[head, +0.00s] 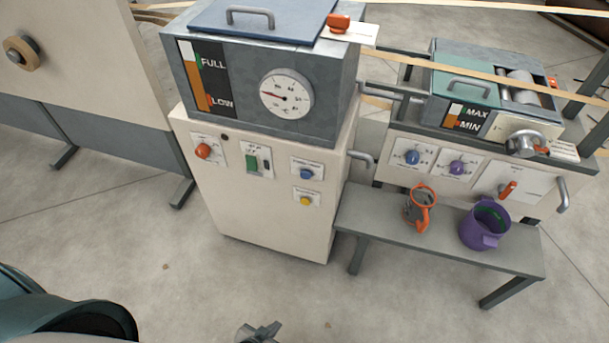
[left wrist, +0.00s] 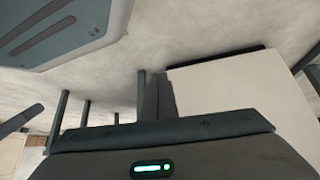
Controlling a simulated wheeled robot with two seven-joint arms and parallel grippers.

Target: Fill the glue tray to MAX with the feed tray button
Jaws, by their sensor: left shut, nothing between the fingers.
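The glue tray (head: 465,88) is the grey machine at the right with a green lid and a roller. Its MAX/MIN gauge (head: 467,117) shows orange in the lower part of a light column. The cream cabinet (head: 262,225) stands in the middle, with a blue button (head: 306,174) and a yellow button (head: 305,200) on its front. Their labels are too small to read surely, so I cannot tell which is the feed tray button. My left gripper (head: 262,331) is shut and empty at the bottom edge, well in front of and below the buttons. My right gripper is out of view.
The floor in front is clear.

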